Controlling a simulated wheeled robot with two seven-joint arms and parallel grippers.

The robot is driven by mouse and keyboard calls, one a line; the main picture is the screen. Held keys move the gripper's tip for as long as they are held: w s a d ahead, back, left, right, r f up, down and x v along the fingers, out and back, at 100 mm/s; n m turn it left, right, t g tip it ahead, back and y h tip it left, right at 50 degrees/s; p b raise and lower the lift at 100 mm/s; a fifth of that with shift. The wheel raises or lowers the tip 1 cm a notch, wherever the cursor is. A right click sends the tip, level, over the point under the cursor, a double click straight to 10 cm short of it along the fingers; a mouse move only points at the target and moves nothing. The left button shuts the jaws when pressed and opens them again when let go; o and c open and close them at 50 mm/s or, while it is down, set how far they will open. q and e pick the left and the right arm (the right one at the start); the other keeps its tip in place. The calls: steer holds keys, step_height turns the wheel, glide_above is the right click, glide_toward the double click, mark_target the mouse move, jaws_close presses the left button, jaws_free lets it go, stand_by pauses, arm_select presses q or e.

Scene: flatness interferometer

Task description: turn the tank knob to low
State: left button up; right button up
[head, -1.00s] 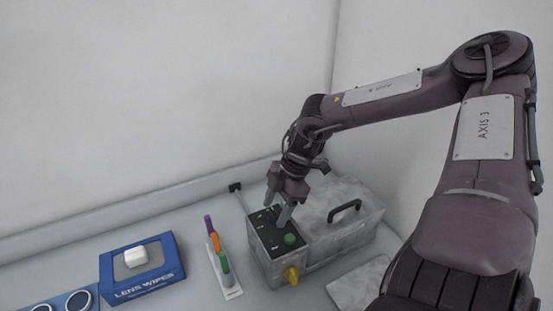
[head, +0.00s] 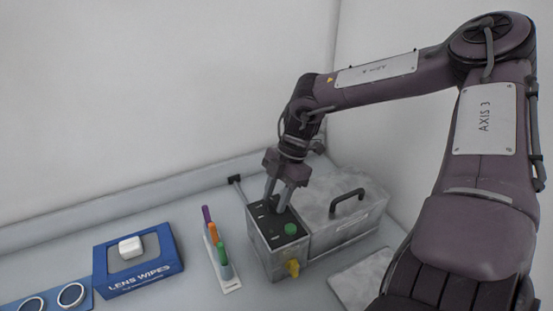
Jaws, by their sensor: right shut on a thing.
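The tank (head: 345,228) is a grey box with a dark handle on its lid. A control box with a black top panel (head: 262,228) adjoins its left side. My left gripper is not in view.
A rack of colored pens (head: 222,255) stands left of the control box. Farther left is a blue lens wipes box (head: 140,281), then a blue holder with round lenses (head: 50,300). A pale flat plate (head: 360,283) lies in front of the tank. Walls close off the back.

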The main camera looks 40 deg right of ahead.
steer(key=shift+w+f+n+g+b, duration=0.1)
steer(key=shift+f+n+g+b, duration=0.25)
steer(key=shift+n+b, duration=0.5)
steer(key=shift+r+n+g+b, duration=0.2)
steer(key=shift+n+g+b, duration=0.2)
steer(key=shift+n, duration=0.55)
steer(key=shift+w+r+n+g+h+b, duration=0.1)
steer(key=shift+n+g+h+b, duration=0.15)
steer(key=shift+n, duration=0.6)
steer(key=shift+r+n+g+h+b, duration=0.15)
steer(key=shift+n+g, duration=0.15)
steer(key=shift+n, duration=0.55)
steer(key=o, duration=1)
steer(key=shift+f, duration=0.1)
steer(key=b+v, duration=0.1)
steer(key=v, duration=0.7)
